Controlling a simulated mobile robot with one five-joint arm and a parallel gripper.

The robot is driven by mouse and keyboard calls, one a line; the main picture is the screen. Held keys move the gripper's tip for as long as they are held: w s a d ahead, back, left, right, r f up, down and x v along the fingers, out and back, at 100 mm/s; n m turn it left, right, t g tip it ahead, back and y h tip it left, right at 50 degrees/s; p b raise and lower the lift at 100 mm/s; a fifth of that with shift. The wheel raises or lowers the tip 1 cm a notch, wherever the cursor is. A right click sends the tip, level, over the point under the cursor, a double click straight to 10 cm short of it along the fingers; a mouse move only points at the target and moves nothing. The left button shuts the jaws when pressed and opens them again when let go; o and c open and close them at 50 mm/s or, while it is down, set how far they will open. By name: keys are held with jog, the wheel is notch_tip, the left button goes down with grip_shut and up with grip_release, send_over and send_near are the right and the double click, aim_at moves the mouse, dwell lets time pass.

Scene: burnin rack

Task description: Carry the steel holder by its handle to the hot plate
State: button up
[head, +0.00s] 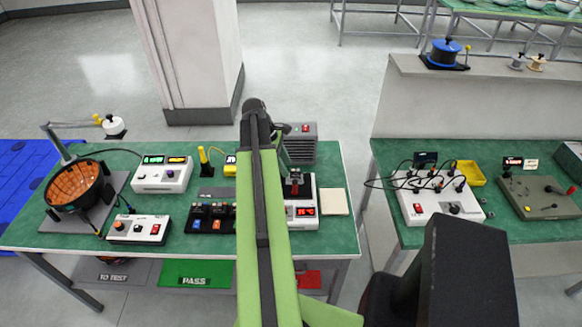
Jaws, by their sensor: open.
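The hot plate (303,211) has a white body, a dark top and a lit red display, and stands at the right of the left green table. My arm reaches out over the table and bends down behind its green link. My gripper (294,183) is small in view, low over the hot plate's dark top, and open. A red and dark shape shows at its tips; I cannot tell whether it is part of the gripper. A dark rack (209,218) with several small blocks stands left of my arm. It may be the steel holder, but I cannot make out a handle.
A copper-coloured bowl (75,187), two white instruments (162,175) (138,229) and a yellow-topped tool (204,160) share the left table. A cream pad (334,201) lies right of the hot plate. A grey box (300,144) stands behind it. A floor gap separates the right table (400,237).

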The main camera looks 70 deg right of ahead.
jog(key=shift+v, duration=0.8)
jog(key=w+a+f+t, duration=0.1)
jog(key=w+a+t, duration=0.2)
jog(key=w+a, duration=2.15)
jog(key=w+a+m, duration=0.1)
jog(key=w+a, duration=0.2)
jog(key=a, duration=1.3)
jog(key=w+a+m+t+y, duration=0.1)
jog(key=w+a, duration=0.2)
jog(key=a, duration=1.3)
jog(key=shift+w+a+f, duration=0.15)
jog(key=shift+a+f, duration=0.1)
jog(key=shift+f, duration=0.2)
jog(key=shift+c, duration=0.2)
